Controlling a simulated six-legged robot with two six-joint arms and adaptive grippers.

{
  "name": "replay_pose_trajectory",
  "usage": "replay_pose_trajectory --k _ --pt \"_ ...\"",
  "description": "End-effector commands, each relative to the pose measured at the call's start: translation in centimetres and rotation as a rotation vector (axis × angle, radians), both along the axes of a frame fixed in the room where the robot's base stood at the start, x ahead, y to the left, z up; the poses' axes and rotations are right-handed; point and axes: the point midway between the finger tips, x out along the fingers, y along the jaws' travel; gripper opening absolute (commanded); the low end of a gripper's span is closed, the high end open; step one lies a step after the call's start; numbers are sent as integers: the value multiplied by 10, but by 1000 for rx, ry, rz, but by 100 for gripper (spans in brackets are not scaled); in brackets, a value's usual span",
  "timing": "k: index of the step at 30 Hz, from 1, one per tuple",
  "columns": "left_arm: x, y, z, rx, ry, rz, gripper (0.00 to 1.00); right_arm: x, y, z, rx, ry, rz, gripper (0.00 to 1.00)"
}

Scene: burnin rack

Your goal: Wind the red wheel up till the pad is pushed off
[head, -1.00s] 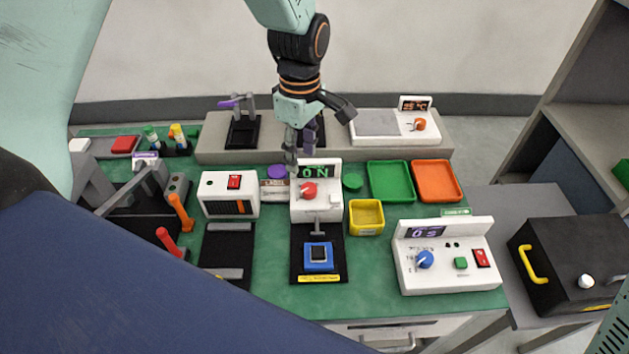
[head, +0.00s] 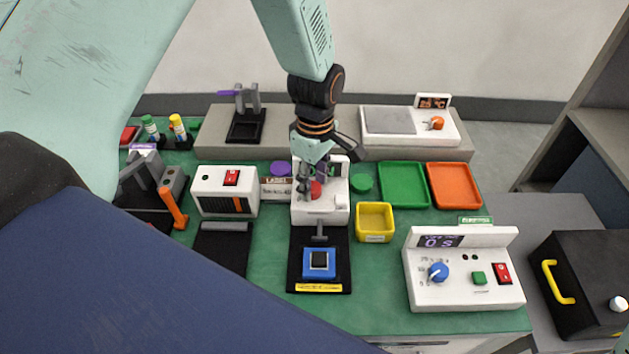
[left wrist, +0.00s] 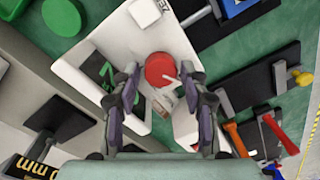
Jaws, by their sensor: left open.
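The red wheel (head: 314,190) sits on the front of a white unit (head: 322,212) with a dark display panel. My left gripper (head: 317,177) is open over this unit and partly covers the wheel and display. In the left wrist view the wheel (left wrist: 159,69) lies between the two spread fingers (left wrist: 159,75), with a pale handle on its near side. I cannot tell whether the fingers touch it. In front of the unit, a blue block with a black square pad (head: 319,260) sits on a black base, below a grey T-shaped pusher (head: 319,234).
A yellow bin (head: 374,222) stands right of the unit, with green (head: 403,185) and orange (head: 453,186) trays behind. A white box with a red switch (head: 226,190) stands left. A white timer panel (head: 463,268) is at front right. A grey shelf (head: 370,148) runs behind.

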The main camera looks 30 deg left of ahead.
Motion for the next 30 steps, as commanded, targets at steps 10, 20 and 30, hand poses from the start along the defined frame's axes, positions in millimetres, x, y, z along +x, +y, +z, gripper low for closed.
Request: replay_pose_trajectory --k 10,20,30 --pt "3 0 -7 0 -1 0 45 0 0 0 0 0 0 40" --pt "4 0 -7 0 -1 0 19 0 0 0 0 0 0 40" --pt "3 0 -6 1 0 -8 3 0 0 0 0 0 0 40"
